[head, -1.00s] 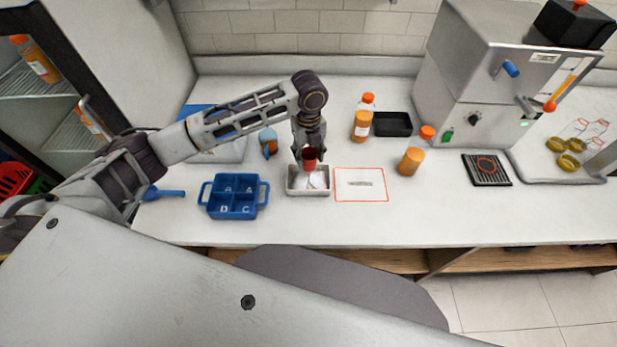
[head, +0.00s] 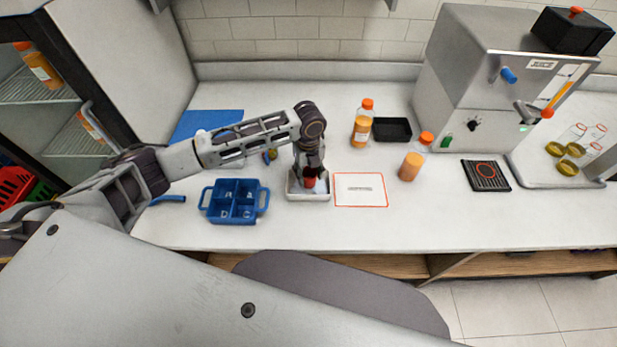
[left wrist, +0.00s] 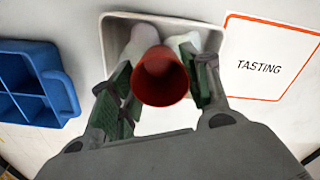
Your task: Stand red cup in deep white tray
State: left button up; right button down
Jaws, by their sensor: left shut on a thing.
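The red cup (head: 309,183) is held in my left gripper (head: 309,172), low in the deep white tray (head: 308,197). In the left wrist view the cup (left wrist: 161,78) shows its open mouth between the two fingers of the left gripper (left wrist: 160,84), which are shut on it. The tray (left wrist: 112,30) lies around and beneath it there, with whitish rounded shapes inside beside the cup. I cannot tell whether the cup's base touches the tray floor. My right gripper does not show.
A blue divided caddy (head: 233,201) stands just left of the tray. A "TASTING" card (head: 360,190) lies just right. An orange bottle (head: 362,124), a black tray (head: 392,129), an orange-filled container (head: 411,166) and the juicer (head: 470,85) stand further right. The front counter is clear.

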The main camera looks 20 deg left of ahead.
pick_arm(q)
jog(key=shift+f, duration=1.4)
jog(key=shift+f, duration=0.15)
jog(key=o, duration=0.8)
notch_tip(320, 180, up, 12)
jog(key=shift+b, duration=0.4)
jog(key=shift+s, duration=0.1)
